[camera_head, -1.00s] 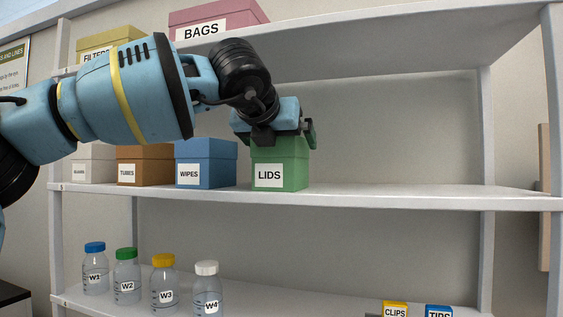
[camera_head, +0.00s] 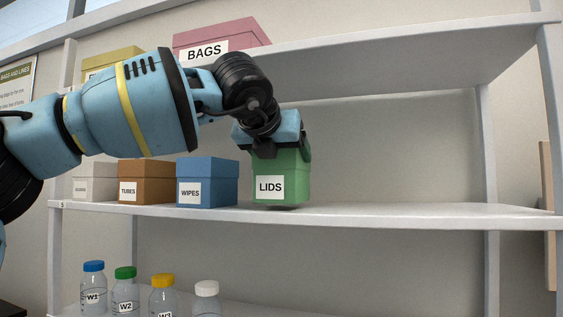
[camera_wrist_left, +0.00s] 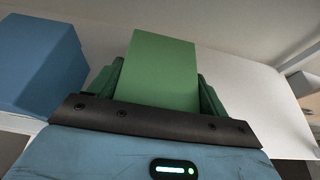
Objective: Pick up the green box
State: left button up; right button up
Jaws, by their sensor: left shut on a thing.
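The green box (camera_head: 285,172), labelled LIDS, is upright at the middle shelf, to the right of the blue WIPES box. A dark shadow shows under its base, and it appears raised slightly above the shelf. My left gripper (camera_head: 283,150) is over its top and shut on it. In the left wrist view the green box (camera_wrist_left: 160,70) fills the space beyond the gripper's dark edge. The gripper hides part of the box's top. My right gripper is not in view.
The blue WIPES box (camera_head: 207,180), brown TUBES box (camera_head: 145,178) and a pale box (camera_head: 95,182) stand left on the middle shelf (camera_head: 400,215). The pink BAGS box (camera_head: 220,38) sits on the upper shelf (camera_head: 400,62). Several bottles stand below. The middle shelf's right side is clear.

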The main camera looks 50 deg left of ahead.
pick_arm(q)
jog(key=shift+s+d+r, duration=0.15)
jog(key=shift+s+r, duration=0.05)
jog(key=shift+r, duration=0.4)
jog(key=shift+s+d+r, duration=0.15)
jog(key=shift+s+r, duration=0.05)
jog(key=shift+r, duration=0.35)
jog(key=s+d+b, duration=0.1)
jog(key=s+d, duration=0.1)
jog(key=s, duration=0.5)
jog(key=s+d+r+b, duration=0.1)
jog(key=s+d+b, duration=0.1)
jog(key=s, duration=0.5)
jog(key=shift+d+r, duration=0.25)
jog(key=shift+d, duration=0.55)
jog(key=o, duration=0.4)
jog(key=c, duration=0.7)
jog(key=shift+f, duration=0.1)
